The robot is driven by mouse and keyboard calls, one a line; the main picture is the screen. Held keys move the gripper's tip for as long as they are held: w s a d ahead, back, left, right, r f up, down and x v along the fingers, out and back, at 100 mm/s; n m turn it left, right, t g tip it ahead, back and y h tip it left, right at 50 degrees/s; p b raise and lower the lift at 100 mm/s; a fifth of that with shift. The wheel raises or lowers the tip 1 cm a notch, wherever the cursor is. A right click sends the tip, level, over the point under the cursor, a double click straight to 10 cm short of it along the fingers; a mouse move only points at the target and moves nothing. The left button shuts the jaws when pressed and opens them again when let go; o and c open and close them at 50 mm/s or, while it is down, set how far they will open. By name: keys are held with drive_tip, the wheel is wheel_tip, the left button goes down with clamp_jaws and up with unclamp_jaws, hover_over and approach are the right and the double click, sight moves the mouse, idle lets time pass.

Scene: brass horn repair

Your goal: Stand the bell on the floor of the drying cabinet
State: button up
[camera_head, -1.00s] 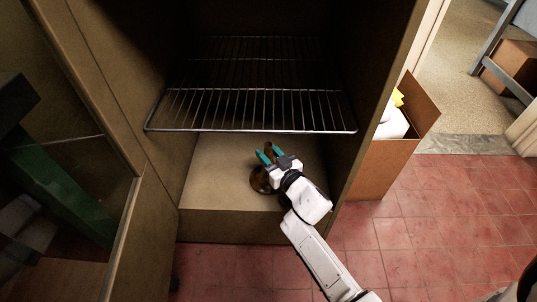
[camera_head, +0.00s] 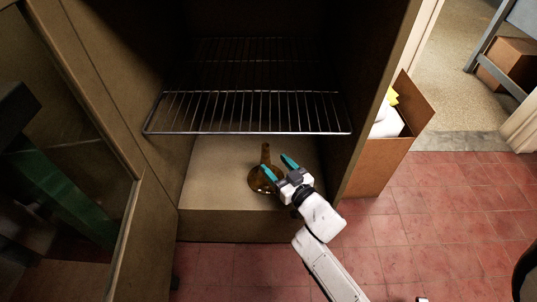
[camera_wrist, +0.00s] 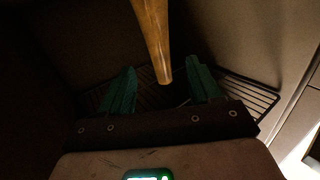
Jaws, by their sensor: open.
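The brass bell (camera_head: 262,181) stands upright on the floor of the drying cabinet (camera_head: 215,172), its wide flare down and its narrow neck up. My gripper (camera_head: 280,168) is open, with teal fingers, just to the right of and in front of the bell in the head view. Its fingers are apart from the neck. In the wrist view the bell's neck (camera_wrist: 152,40) shows beyond the open fingers (camera_wrist: 163,90), with nothing between them. Part of the flare is hidden behind my gripper.
A wire rack (camera_head: 250,112) spans the cabinet above the bell. The cabinet's right side wall (camera_head: 372,110) is close to my arm. A cardboard box (camera_head: 378,165) stands outside to the right. The red tiled floor (camera_head: 440,220) in front is mostly clear.

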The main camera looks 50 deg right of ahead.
drive_tip(key=s+a+f+n+g+y, duration=0.1)
drive_tip(key=s+a+g+y, duration=0.1)
drive_tip(key=s+a+g, duration=0.5)
drive_tip(key=s+a+f+n+g+y+p, duration=0.1)
drive_tip(key=s+a+g, duration=0.5)
drive_tip(key=s, duration=0.7)
drive_tip(key=shift+a+f+n+g+y, duration=0.4)
drive_tip(key=shift+n+g+y, duration=0.2)
drive_tip(key=shift+g+y, duration=0.6)
drive_tip(key=shift+s, duration=0.1)
